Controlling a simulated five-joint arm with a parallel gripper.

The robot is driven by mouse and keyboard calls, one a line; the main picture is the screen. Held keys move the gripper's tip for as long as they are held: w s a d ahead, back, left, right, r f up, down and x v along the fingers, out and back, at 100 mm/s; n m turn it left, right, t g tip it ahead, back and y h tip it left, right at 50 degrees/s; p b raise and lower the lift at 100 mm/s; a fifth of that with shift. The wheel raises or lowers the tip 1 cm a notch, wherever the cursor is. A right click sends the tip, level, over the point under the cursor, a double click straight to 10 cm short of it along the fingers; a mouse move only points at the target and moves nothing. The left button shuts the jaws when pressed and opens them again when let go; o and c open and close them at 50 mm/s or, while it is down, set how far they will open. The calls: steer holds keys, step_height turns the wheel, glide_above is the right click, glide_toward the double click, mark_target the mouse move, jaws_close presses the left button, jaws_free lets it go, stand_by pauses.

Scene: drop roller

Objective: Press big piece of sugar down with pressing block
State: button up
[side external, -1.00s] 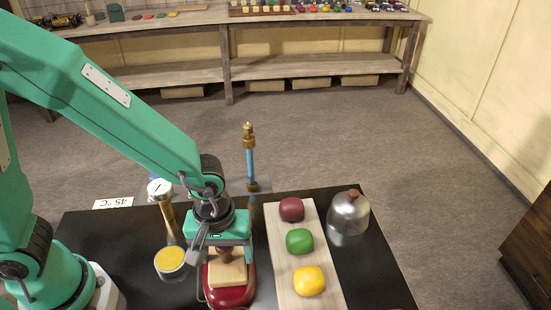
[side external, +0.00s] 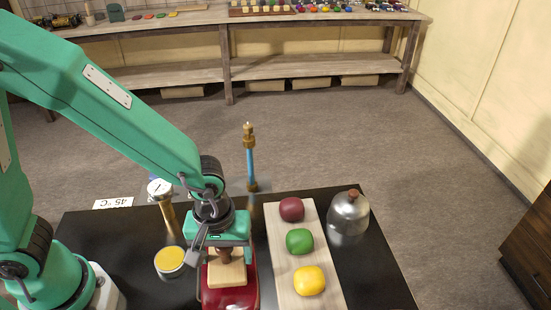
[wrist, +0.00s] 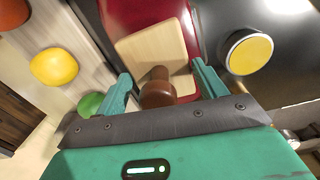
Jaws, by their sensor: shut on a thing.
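The pressing block is a pale square wooden plate (side external: 227,273) with a brown knob handle; it also shows in the wrist view (wrist: 150,48). My gripper (side external: 222,250) is shut on its handle, with the fingers either side of the knob in the wrist view (wrist: 163,88). The block lies over a glossy dark red slab (side external: 229,300), which looks like the big piece of sugar. The slab shows past the block's edges in the wrist view (wrist: 196,30). The contact under the block is hidden.
A wooden board (side external: 275,242) right of the slab carries a dark red lump (side external: 291,209), a green lump (side external: 299,241) and a yellow lump (side external: 309,281). A round tin with yellow filling (side external: 170,259) stands left. A metal dome (side external: 348,214) stands at the right, a blue burner (side external: 251,165) behind.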

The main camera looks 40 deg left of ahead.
steer(key=shift+f, duration=0.9)
steer(key=shift+f, duration=0.1)
stand_by(1.9)
steer(key=shift+r, duration=3.55)
steer(key=shift+w, duration=0.15)
